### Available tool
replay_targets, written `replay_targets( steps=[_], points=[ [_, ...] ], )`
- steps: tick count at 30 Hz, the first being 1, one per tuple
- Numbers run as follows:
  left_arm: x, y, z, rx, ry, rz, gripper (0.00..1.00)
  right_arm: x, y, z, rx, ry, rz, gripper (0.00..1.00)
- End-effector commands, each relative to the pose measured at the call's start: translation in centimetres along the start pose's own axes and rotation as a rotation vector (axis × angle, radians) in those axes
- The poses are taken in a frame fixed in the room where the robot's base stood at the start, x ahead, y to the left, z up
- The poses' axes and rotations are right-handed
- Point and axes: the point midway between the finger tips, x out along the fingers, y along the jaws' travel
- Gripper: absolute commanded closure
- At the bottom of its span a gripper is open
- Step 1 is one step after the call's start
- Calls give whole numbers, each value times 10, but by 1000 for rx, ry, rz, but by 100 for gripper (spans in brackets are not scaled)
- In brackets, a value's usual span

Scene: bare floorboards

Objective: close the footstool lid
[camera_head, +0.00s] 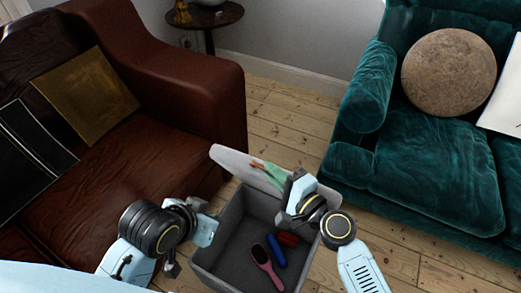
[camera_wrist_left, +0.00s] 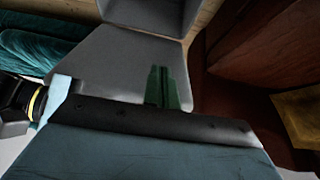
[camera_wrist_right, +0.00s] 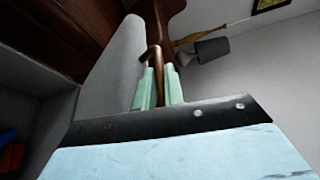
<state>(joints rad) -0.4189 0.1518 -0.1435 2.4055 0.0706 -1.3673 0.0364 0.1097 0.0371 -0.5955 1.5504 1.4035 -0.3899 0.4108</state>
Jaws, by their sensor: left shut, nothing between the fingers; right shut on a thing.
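The grey footstool (camera_head: 228,215) stands open on the floor. Its pale grey lid (camera_head: 232,158) stands tilted up at the far side. Inside lie a pink brush (camera_head: 266,265), a blue object (camera_head: 276,250) and a red object (camera_head: 288,239). My right gripper (camera_head: 272,173) is at the lid, with its green fingers shut on a slim reddish-brown thing (camera_head: 257,165); I cannot tell what it is. In the right wrist view the lid (camera_wrist_right: 112,60) is beside the fingers. My left gripper (camera_wrist_left: 166,82) is shut and empty at the footstool's left side.
A brown leather sofa (camera_head: 200,85) is close on the left. A teal sofa (camera_head: 425,175) with a round cushion (camera_head: 449,72) stands on the right. A small round table (camera_head: 222,18) is at the back wall. Bare floorboards (camera_head: 285,120) show between the sofas.

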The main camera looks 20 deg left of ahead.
Motion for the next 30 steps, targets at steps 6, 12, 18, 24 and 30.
replay_targets(
  steps=[6,12,18,24,30],
  points=[
    [24,-18,-76,-21,57,32,100,0,0,-1,-1,3,1,100],
    [32,-31,-144,-49,78,66,100,0,0,-1,-1,3,1,100],
    [35,-25,-200,-57,22,112,100,0,0,-1,-1,3,1,100],
    [34,-5,-238,-29,-122,127,100,0,0,-1,-1,3,1,100],
    [24,4,-262,1,-281,74,100,0,0,-1,-1,3,1,100]
  ],
)
